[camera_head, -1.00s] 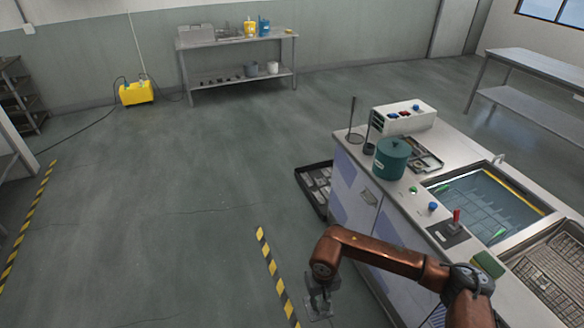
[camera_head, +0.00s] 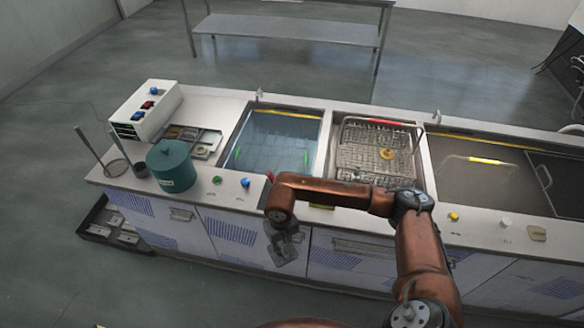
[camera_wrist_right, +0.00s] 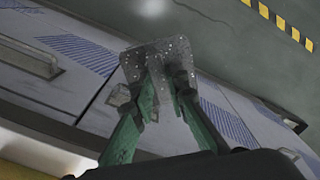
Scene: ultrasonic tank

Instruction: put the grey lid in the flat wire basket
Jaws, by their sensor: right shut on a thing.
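My right gripper (camera_head: 284,246) hangs in front of the bench's front panels, pointing down. In the wrist view its green fingers (camera_wrist_right: 165,92) are shut on a flat, grey, speckled piece, which I take to be the grey lid (camera_wrist_right: 157,58). In the head view the lid is small and hard to tell from the fingers. My left gripper is out of view.
A water-filled tank (camera_head: 275,142) lies left of the basket, and a wider basin (camera_head: 480,185) with another yellow-gripped handle lies right. A teal pot (camera_head: 171,166), a white control box (camera_head: 146,110) and a small parts tray (camera_head: 196,141) stand at the left end. Knobs line the front edge.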

